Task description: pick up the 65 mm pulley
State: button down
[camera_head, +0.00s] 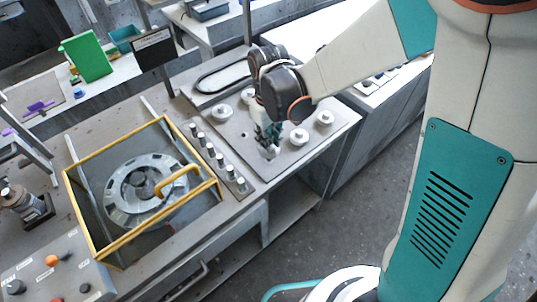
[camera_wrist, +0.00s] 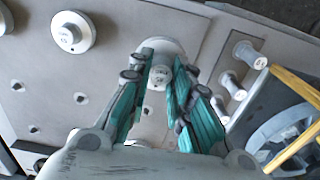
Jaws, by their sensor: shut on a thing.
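In the wrist view my gripper (camera_wrist: 160,84) has its teal fingers closed on both sides of the hub of a pale grey pulley (camera_wrist: 172,48). The pulley has a round flange and a marking on its hub that is too small to read. Its lower part is hidden by the fingers. In the head view my gripper (camera_head: 268,137) points down over the front of the grey pulley plate (camera_head: 258,168). The held pulley is mostly hidden there. I cannot tell whether it touches the plate.
Other pulleys stand on the plate: two to the right (camera_head: 299,137) (camera_head: 325,118) and one at the left (camera_head: 221,112). A row of several upright pins (camera_head: 219,160) runs along the left. The yellow-framed blower housing (camera_head: 128,258) stands farther left.

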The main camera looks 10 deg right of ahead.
jog(key=shift+r, duration=0.6)
jog(key=s+d+r+p, duration=0.2)
jog(key=s, duration=0.7)
jog(key=shift+d, duration=0.25)
jog(key=shift+w, duration=0.1)
